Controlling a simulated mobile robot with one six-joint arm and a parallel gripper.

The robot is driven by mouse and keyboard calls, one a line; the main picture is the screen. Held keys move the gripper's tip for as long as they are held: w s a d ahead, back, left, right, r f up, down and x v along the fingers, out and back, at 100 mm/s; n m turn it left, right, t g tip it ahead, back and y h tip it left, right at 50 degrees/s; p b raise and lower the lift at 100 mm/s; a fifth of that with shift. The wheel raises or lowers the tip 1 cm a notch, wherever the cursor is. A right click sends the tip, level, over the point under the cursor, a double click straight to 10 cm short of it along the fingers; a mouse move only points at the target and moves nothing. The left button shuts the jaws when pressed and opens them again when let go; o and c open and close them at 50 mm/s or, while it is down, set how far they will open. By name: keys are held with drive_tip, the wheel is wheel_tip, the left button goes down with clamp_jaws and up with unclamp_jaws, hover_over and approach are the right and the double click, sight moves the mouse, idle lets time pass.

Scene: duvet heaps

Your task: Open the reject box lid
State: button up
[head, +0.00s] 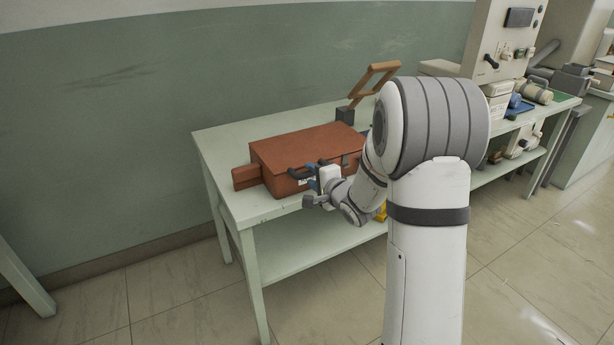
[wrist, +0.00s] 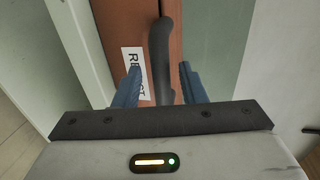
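The reject box (head: 300,155) is a reddish-brown case on a pale green table, with its lid (head: 308,143) down. A dark curved handle (wrist: 161,45) is on the box, beside a white label (wrist: 134,68) whose lettering is partly hidden by a finger. My gripper (head: 314,178) is at the box's front side. In the wrist view my gripper (wrist: 160,80) is open, with the handle between its two blue fingers and small gaps on both sides. I cannot tell whether either finger touches it.
The table (head: 215,150) has a bare strip at its left. A brown block (head: 246,177) lies against the box's left end. A wooden angled frame (head: 372,82) stands behind the box. Machines and smaller items crowd the bench at the right. The floor in front is clear.

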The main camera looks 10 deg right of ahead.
drive_tip(key=shift+x, duration=0.8)
drive_tip(key=shift+c, duration=0.6)
clamp_jaws()
